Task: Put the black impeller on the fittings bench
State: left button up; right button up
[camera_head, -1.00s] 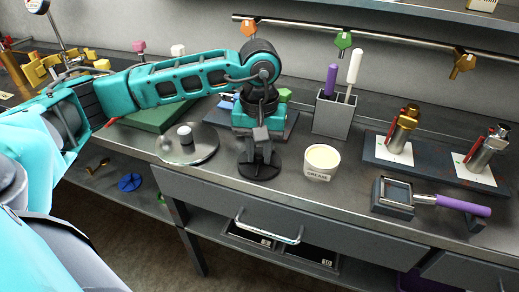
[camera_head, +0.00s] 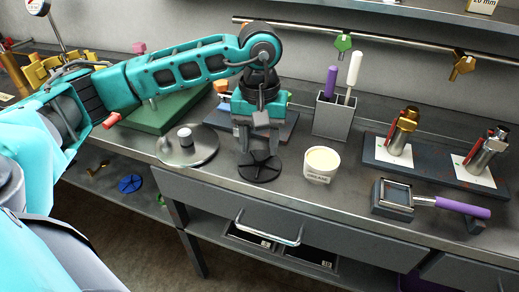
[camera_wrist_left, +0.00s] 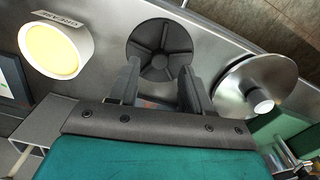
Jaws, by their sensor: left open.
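The black impeller (camera_head: 259,169) lies flat on the metal bench top near its front edge, between a silver disc and a grease tub. It also shows in the left wrist view (camera_wrist_left: 160,50), its vanes facing up. My left gripper (camera_head: 255,142) is above and just behind the impeller, pointing down. In the left wrist view its two fingers (camera_wrist_left: 157,85) are apart with nothing between them, and the impeller lies beyond the fingertips. The gripper looks clear of the impeller. My right gripper is not in view.
The silver disc with a knob (camera_head: 188,147) is left of the impeller, and the grease tub (camera_head: 322,163) right of it. Behind stand a grey holder (camera_head: 333,117) and a green board (camera_head: 158,115). Valves on a dark board (camera_head: 400,145) and a purple-handled tool (camera_head: 440,202) are at right.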

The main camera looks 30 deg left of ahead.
aim_at(259, 158)
pick_arm(q)
notch_tip(259, 158, up, 9)
dwell(0.8)
